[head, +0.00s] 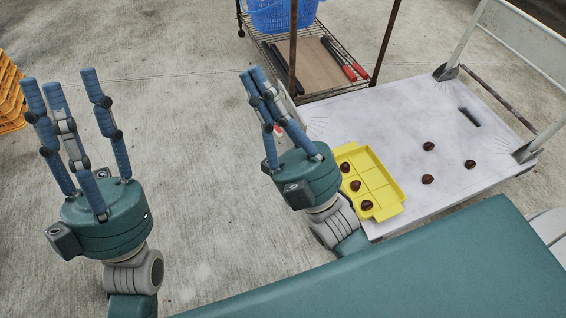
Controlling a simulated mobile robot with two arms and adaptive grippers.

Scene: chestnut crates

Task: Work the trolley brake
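The trolley (440,115) is a flat, pale, scuffed platform at the right, with a metal push handle (461,42) along its right end. A small red part (278,129) shows at the trolley's left edge, partly hidden behind my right gripper's fingers. I cannot tell whether it is the brake. My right gripper (252,73) is in front of that edge, its fingertips together and nothing seen between them. My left gripper (62,80) is above the floor at the left, fingers spread, open and empty.
A yellow compartment tray (385,207) with several chestnuts lies on the deck, near three loose chestnuts (428,146). Behind stands a rusty wire rack (318,72) with a blue basket (280,14) and red-handled tools (340,62). Orange crates (10,95) stand far left. Concrete between is clear.

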